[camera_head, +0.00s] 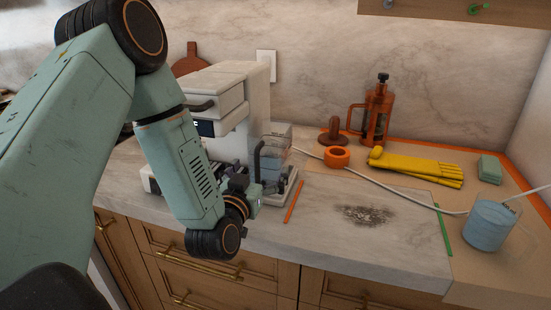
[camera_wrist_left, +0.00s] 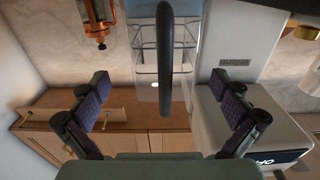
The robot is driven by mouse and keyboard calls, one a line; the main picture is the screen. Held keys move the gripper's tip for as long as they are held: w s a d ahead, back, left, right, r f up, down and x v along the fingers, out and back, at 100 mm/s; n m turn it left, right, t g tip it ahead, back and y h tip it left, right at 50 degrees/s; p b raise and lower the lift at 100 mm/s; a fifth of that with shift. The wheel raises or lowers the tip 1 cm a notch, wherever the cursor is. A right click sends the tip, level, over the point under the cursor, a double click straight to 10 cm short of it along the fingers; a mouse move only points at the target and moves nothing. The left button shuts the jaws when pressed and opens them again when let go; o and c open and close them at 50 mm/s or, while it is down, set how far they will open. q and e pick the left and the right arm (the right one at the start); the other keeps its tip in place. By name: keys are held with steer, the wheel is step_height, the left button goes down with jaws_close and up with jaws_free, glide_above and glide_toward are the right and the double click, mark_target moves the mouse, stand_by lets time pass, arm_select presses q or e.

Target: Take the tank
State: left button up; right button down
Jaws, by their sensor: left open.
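The clear tank (camera_head: 275,153) stands at the right side of the white coffee machine (camera_head: 235,95). In the left wrist view the tank (camera_wrist_left: 188,52) is see-through, with a dark curved handle (camera_wrist_left: 165,55) running down its front. My left gripper (camera_head: 262,178) is at the tank's near side and partly covers it. In the left wrist view the left gripper (camera_wrist_left: 160,88) is open, with one finger on each side of the handle and a gap to it. I cannot tell how deep the fingers reach along it. My right gripper is not in view.
A clear jug of blue liquid (camera_head: 489,226) stands at the right front. Dark grounds (camera_head: 365,214) lie on the counter. An orange strip (camera_head: 294,202) lies beside the machine.

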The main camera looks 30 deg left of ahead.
mark_target(264, 164)
arm_select(q)
steer(key=w, duration=0.1)
steer(key=w+a+f, duration=0.1)
steer(key=w, duration=0.1)
steer(key=w+a, duration=0.1)
steer(key=w, duration=0.1)
steer(key=shift+w+f, duration=0.15)
steer(key=shift+w+d+r, duration=0.1)
steer(key=shift+w+r, duration=0.2)
steer(key=shift+w, duration=0.1)
steer(key=shift+a, duration=0.2)
steer(key=shift+w+a+f, duration=0.1)
steer(key=shift+w+f, duration=0.15)
steer(key=shift+w, duration=0.1)
steer(key=c, duration=0.3)
steer(key=shift+s+d+r, duration=0.2)
steer(key=shift+d, duration=0.05)
steer(key=c, duration=0.3)
steer(key=shift+a, duration=0.2)
steer(key=c, duration=0.4)
steer(key=shift+d, duration=0.1)
steer(key=c, duration=0.5)
steer(key=shift+w, duration=0.1)
steer(key=shift+c, duration=0.5)
